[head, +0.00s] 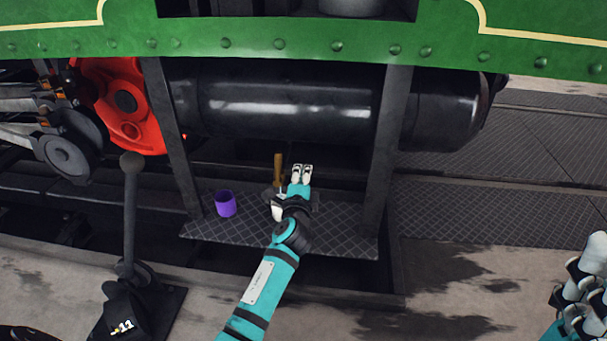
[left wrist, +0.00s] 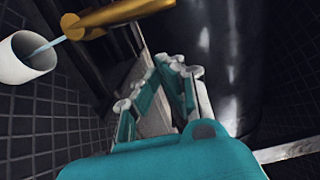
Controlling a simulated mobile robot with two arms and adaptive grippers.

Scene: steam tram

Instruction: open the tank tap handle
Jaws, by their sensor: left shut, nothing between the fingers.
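The black tank (head: 290,100) lies under the green side of the vehicle. A brass tap part (head: 278,167) stands out below it; in the left wrist view the brass tap (left wrist: 115,15) runs across the top left. A thin pale blue stream (left wrist: 46,47) joins it to a white cup (left wrist: 28,58). The cup (head: 277,212) is partly hidden by my arm in the head view. My left gripper (head: 302,171) is shut and empty, just right of the brass part and apart from it. My right gripper (head: 588,275) is at the lower right edge, partly cut off.
A purple cup (head: 226,204) stands on the dark tread plate (head: 335,235), left of my left arm. Two dark struts (head: 388,150) flank the tank's underside. A lever (head: 131,215) stands at the left. The paved ground at the right is clear.

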